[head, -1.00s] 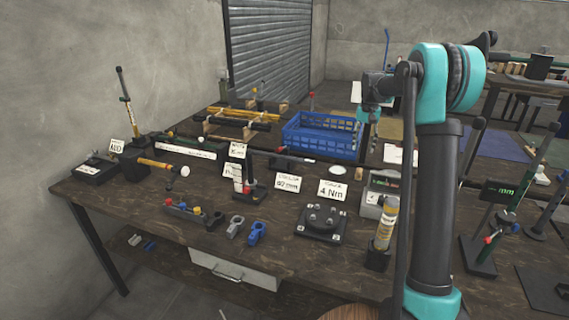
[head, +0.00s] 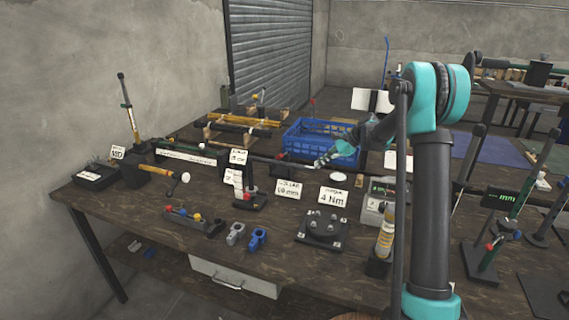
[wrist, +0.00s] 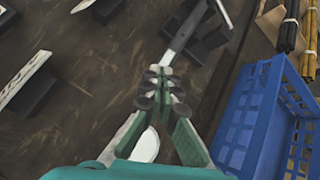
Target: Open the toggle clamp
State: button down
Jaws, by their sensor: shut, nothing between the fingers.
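My gripper (head: 325,160) is low over the back middle of the bench, in front of the blue crate. In the wrist view its dark fingertips (wrist: 162,88) are together with nothing between them. Just beyond them is a narrow bar-like lever (wrist: 186,28) on a black block (wrist: 208,38); whether the fingertips touch it I cannot tell. In the head view a low dark bar with a red spot (head: 280,157) is left of my gripper. I cannot tell for sure whether this is the toggle clamp. An upright dark device with a red part (head: 250,190) stands nearer the front.
The blue crate (head: 294,140) is close behind my gripper and at the right of the wrist view (wrist: 238,125). Label cards (head: 333,196), a bolted round fixture (head: 323,224) and a yellow tube (head: 386,233) stand in front. Yellow and black rods (head: 240,120) lie behind.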

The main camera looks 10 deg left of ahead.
aim_at(283, 155)
jog(key=a+m+y, duration=0.1)
jog(key=a+m, duration=0.1)
jog(key=a, duration=0.3)
jog(key=a+m+y, duration=0.2)
jog(key=a+m, duration=0.1)
jog(key=a, duration=0.2)
jog(key=a+m+y, duration=0.2)
jog(key=a, duration=0.2)
jog(key=shift+s+a+f+m+t, duration=0.35)
jog(key=shift+a+m+t, duration=0.05)
jog(key=shift+r, duration=0.1)
